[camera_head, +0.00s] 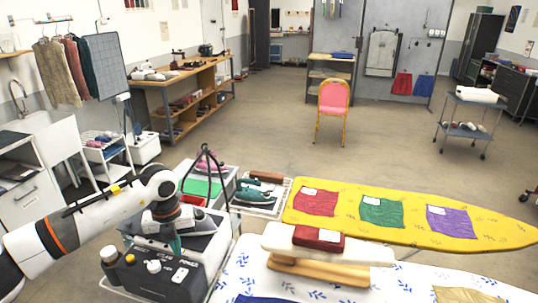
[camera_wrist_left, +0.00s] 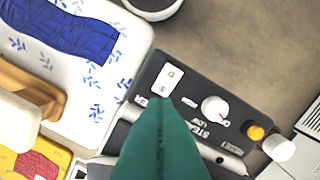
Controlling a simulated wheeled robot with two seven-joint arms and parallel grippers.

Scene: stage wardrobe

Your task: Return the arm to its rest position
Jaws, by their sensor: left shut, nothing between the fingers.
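My left arm (camera_head: 100,212) reaches in from the left in the head view, its wrist bent downward. My left gripper (camera_head: 176,246) has teal fingers and points down over the dark steam station box (camera_head: 170,278). The fingers are shut and empty. In the left wrist view, the teal gripper (camera_wrist_left: 160,102) rises from the bottom edge, in front of the black box with a white dial (camera_wrist_left: 215,108). My right gripper is in neither view.
A white ironing board with blue leaves (camera_head: 250,278) carries a wooden-based press form (camera_head: 330,262) and red folded cloth (camera_head: 318,238). Behind it is a yellow board (camera_head: 405,228) with cloth squares. A teal iron (camera_head: 255,197) sits in a tray. Open floor lies beyond, around a pink chair (camera_head: 333,95).

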